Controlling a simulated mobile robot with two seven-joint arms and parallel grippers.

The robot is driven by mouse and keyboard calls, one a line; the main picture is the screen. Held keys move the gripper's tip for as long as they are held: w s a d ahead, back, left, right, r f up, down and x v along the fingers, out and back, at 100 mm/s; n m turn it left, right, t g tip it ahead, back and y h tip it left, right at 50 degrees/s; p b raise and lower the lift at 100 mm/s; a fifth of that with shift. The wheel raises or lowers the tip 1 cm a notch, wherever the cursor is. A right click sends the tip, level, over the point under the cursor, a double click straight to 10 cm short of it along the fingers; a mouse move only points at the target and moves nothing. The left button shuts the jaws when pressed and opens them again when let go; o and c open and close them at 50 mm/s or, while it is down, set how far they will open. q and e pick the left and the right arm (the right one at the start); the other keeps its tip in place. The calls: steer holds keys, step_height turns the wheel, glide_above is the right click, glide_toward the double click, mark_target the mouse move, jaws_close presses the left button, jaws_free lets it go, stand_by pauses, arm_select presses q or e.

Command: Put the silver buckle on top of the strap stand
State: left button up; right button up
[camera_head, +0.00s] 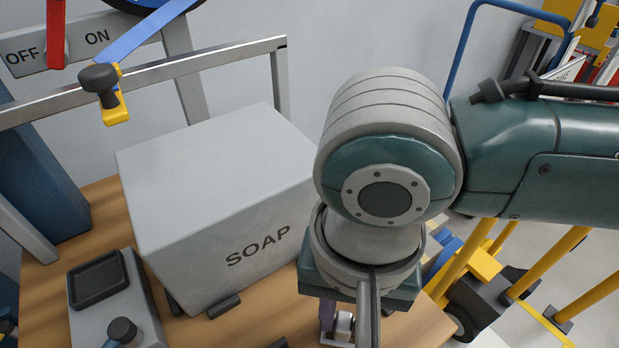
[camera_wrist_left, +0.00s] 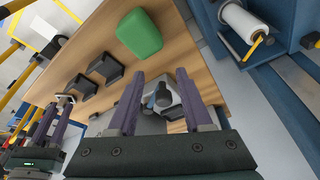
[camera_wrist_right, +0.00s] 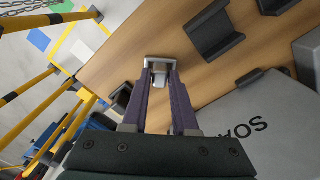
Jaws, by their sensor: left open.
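The silver buckle (camera_wrist_right: 160,58) is a small pale metal frame at the fingertips of my right gripper (camera_wrist_right: 160,76), which is shut on it. In the head view the buckle (camera_head: 343,326) shows low, partly hidden by my right wrist. In the left wrist view it is at the table's edge, left of two black stands (camera_wrist_left: 105,68) (camera_wrist_left: 82,87). Black cradle-shaped stands also show in the right wrist view (camera_wrist_right: 214,36); I cannot tell which one is the strap stand. My left gripper (camera_wrist_left: 160,100) is open, with nothing between its fingers, above the table.
A grey SOAP box (camera_head: 215,200) stands on the wooden table (camera_head: 100,205). A grey device with a dark screen (camera_head: 98,280) is in front left. A green block (camera_wrist_left: 139,34) lies beyond the stands. Yellow rails (camera_head: 470,260) stand off the table's edge.

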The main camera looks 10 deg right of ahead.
steer(key=o, duration=0.3)
steer(key=shift+o, duration=0.2)
arm_select(q)
step_height(320, 180, up, 3)
steer(key=p, duration=0.3)
arm_select(e)
step_height(320, 180, up, 12)
arm_select(q)
steer(key=shift+r, duration=0.1)
arm_select(e)
steer(key=n+t+y, duration=0.3)
steer(key=n, duration=0.2)
glide_toward(339, 327)
steer(key=s+r, duration=0.1)
steer(key=r, duration=0.1)
steer(key=s+d+f+n+h, duration=0.1)
steer(key=s+d, duration=0.3)
steer(key=d, duration=0.4)
steer(key=shift+s+d+f+n+t+h, duration=0.15)
steer(key=shift+d+f+n+t+h, duration=0.25)
steer(key=shift+h, duration=0.5)
